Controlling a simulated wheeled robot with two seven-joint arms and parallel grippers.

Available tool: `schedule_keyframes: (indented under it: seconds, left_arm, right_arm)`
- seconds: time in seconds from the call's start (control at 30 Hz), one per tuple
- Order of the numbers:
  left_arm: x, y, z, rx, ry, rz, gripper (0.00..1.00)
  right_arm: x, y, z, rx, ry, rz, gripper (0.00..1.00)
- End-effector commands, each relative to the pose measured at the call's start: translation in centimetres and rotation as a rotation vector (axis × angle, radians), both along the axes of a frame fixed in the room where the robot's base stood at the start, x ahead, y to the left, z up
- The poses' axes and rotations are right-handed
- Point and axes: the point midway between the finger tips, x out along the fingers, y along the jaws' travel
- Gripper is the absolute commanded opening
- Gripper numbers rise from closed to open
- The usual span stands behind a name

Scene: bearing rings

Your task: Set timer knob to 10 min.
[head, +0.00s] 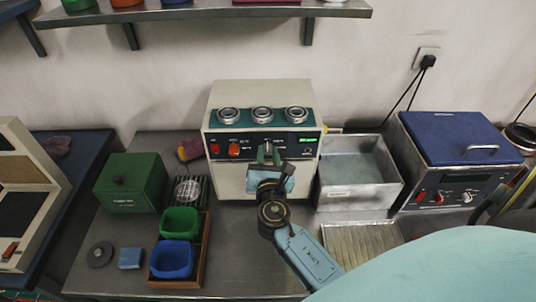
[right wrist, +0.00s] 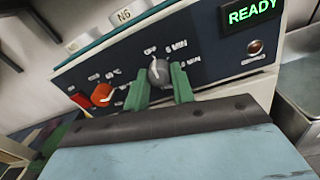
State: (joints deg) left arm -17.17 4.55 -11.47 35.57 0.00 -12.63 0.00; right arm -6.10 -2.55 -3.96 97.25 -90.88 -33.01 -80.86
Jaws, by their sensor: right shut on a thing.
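The machine (head: 212,125) is a cream box with a dark front panel, standing at the back middle of the bench. Its timer knob (right wrist: 159,70) is grey with a pale pointer mark, which appears to point up toward the OFF label. Labels for minutes stand to the right of OFF; the farther one is partly hidden. My right gripper (head: 267,154) is at the panel. In the right wrist view its green fingers (right wrist: 163,84) are shut on the timer knob, one on each side. In the head view the gripper hides the knob. My left gripper is not in view.
An orange knob (right wrist: 103,95) sits left of the timer knob. A green display (right wrist: 252,12) reads READY. A metal basin (head: 362,197) and a blue-lidded unit (head: 455,140) stand to the right. A green box (head: 132,183) and green and blue bins (head: 172,258) stand left.

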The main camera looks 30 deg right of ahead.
Motion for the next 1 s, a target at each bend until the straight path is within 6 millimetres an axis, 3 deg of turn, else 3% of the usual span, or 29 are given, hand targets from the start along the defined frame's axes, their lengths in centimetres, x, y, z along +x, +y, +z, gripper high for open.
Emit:
schedule_keyframes:
  seconds: [0.37,1.0]
  left_arm:
    - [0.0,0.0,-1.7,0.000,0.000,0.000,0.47]
    - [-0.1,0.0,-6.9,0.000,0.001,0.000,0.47]
  right_arm:
    - [0.0,0.0,-0.2,0.145,-0.091,0.000,0.02]
    - [0.1,0.1,-0.3,0.657,-0.405,-0.001,0.02]
